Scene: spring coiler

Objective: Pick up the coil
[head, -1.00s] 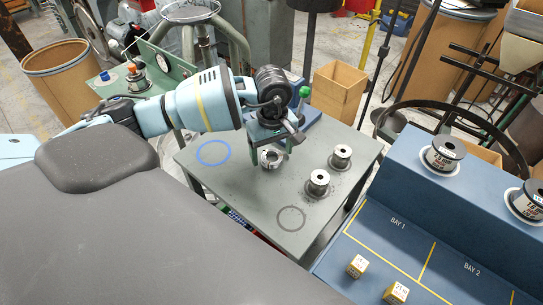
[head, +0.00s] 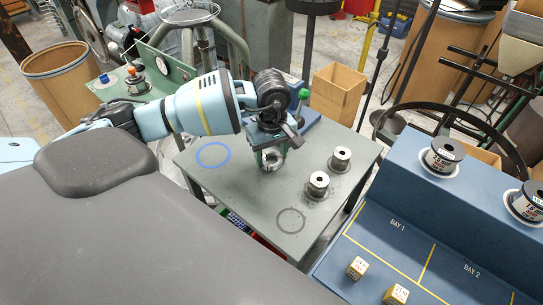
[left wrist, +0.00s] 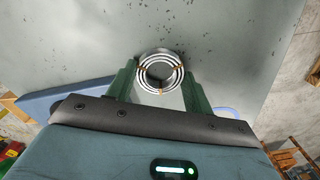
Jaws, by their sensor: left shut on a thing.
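The coil (head: 270,163) is a small shiny metal ring on the grey table (head: 235,185), left of two metal spools. In the left wrist view it shows from above as bright concentric rings (left wrist: 177,79) with small orange ties. My left gripper (head: 271,154) points down over it, its green fingers shut on the coil from both sides. The fingers (left wrist: 159,84) partly hide the coil in the head view. I cannot tell any gap between coil and table. My right gripper is not in view.
Two metal spools (head: 318,184) (head: 340,158) stand right of the coil. A blue ring mark (head: 213,155) and a dark ring mark (head: 291,220) lie on bare table. A blue bench (head: 400,232) with marked bays, yellow blocks (head: 357,267) and dark-topped reels (head: 445,152) stands at right.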

